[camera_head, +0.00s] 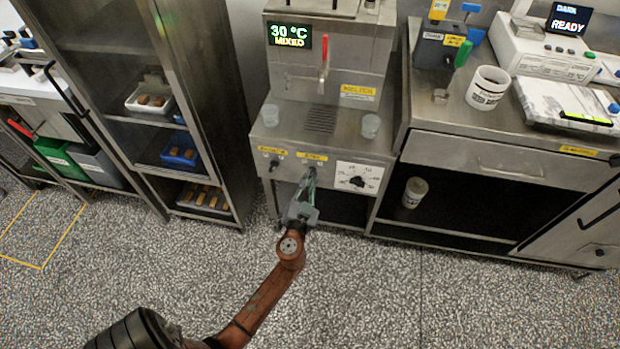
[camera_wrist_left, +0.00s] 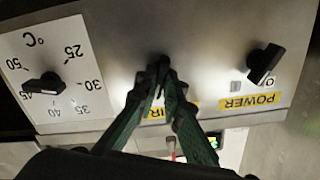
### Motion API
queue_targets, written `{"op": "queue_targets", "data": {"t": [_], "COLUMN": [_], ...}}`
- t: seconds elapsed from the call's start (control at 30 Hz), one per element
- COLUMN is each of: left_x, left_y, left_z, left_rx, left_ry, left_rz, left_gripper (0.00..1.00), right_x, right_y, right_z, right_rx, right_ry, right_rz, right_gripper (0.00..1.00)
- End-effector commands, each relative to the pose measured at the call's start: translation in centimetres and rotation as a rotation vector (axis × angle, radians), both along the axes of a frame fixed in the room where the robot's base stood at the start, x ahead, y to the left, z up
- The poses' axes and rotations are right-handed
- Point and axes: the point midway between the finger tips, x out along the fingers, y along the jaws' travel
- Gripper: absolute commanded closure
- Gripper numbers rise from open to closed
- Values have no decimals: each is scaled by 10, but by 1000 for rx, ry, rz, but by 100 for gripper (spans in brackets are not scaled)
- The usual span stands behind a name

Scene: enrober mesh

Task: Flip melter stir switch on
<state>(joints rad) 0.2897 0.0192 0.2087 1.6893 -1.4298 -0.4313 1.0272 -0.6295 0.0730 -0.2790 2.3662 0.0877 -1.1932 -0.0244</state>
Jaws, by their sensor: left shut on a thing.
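The melter (camera_head: 325,85) is the steel machine in the middle of the head view. Its display (camera_head: 290,37) reads 30 °C and MIXED. On its front panel are the black power switch (camera_head: 274,163), the stir switch and a white temperature dial (camera_head: 357,180). My left gripper (camera_head: 309,178) is at the panel between power switch and dial. In the left wrist view, seen upside down, its green fingers (camera_wrist_left: 160,82) are shut on the stir switch (camera_wrist_left: 158,61). They hide most of the switch and part of its yellow label; its position cannot be told. My right gripper is out of view.
A power switch (camera_wrist_left: 265,62) and the dial (camera_wrist_left: 43,85) flank the fingers closely. Clear cups (camera_head: 370,126) stand on the melter's ledge. A rack (camera_head: 150,100) with trays is on the left; a steel counter (camera_head: 460,128) with a white mug (camera_head: 487,88) is on the right.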

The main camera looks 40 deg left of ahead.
Motion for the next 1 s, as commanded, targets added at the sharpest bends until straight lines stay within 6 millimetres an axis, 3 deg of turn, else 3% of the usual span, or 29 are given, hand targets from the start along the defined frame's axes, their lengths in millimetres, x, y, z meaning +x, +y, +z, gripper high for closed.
{"op": "queue_targets", "data": {"t": [0.87, 0.9, 1.0], "left_x": [0, 0, 0], "left_y": [-1, -1, -1], "left_z": [0, 0, 0], "left_rx": [116, 116, 115], "left_ry": [71, 71, 70], "left_rz": [-1, -1, -1], "left_gripper": [100, 90, 83], "right_x": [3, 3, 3], "right_y": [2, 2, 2], "right_z": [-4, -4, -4], "right_rx": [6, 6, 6], "right_ry": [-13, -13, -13], "right_rz": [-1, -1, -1], "right_gripper": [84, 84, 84]}}
